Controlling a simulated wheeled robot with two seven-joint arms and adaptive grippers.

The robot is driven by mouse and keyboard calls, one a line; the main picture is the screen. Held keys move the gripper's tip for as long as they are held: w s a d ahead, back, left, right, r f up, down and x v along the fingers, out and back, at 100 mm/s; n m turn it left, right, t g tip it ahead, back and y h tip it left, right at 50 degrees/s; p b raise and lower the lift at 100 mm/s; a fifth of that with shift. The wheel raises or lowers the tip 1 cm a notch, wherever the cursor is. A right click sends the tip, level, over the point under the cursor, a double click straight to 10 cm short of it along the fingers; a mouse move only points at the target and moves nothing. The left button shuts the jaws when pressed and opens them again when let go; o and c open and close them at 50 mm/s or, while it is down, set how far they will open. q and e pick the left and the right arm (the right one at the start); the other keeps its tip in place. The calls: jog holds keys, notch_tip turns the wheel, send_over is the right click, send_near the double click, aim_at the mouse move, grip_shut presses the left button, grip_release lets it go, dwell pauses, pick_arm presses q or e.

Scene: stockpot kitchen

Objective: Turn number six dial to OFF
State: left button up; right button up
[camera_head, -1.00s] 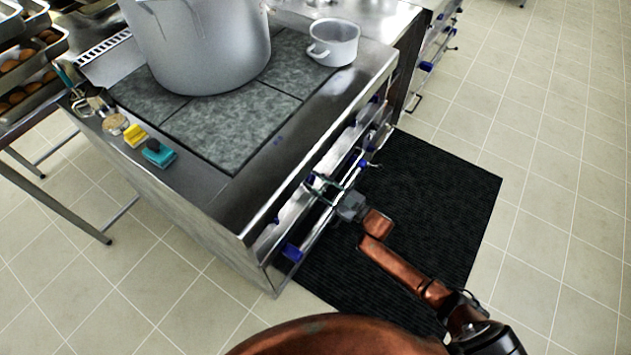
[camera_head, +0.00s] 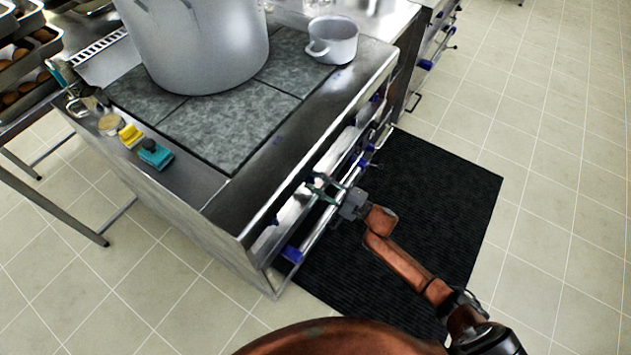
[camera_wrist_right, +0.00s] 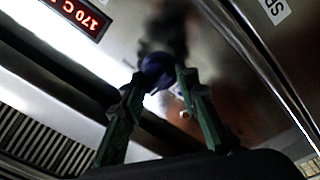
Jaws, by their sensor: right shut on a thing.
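My right gripper (camera_head: 325,189) is at the front panel of the stove (camera_head: 215,205). In the right wrist view the fingers of my right gripper (camera_wrist_right: 158,82) are closed around a dark blue dial (camera_wrist_right: 157,70) on the metal panel. The dial's number and marking cannot be read. Other blue dials show along the front, one at the near end (camera_head: 292,252) and one further along (camera_head: 364,163). My left gripper is not in view.
A large stockpot (camera_head: 196,45) and a small pot (camera_head: 333,40) stand on the stove top. A rail (camera_head: 330,212) runs along the front. A red display (camera_wrist_right: 82,16) reads 170 C. A black mat (camera_head: 430,190) lies on the floor.

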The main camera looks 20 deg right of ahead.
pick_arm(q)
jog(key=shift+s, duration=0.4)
pick_arm(e)
jog(key=shift+d+f, duration=0.1)
jog(key=shift+d, duration=0.05)
jog(key=o, duration=1.1)
jog(key=shift+o, duration=0.2)
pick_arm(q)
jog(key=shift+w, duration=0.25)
pick_arm(e)
jog(key=v, duration=1.2)
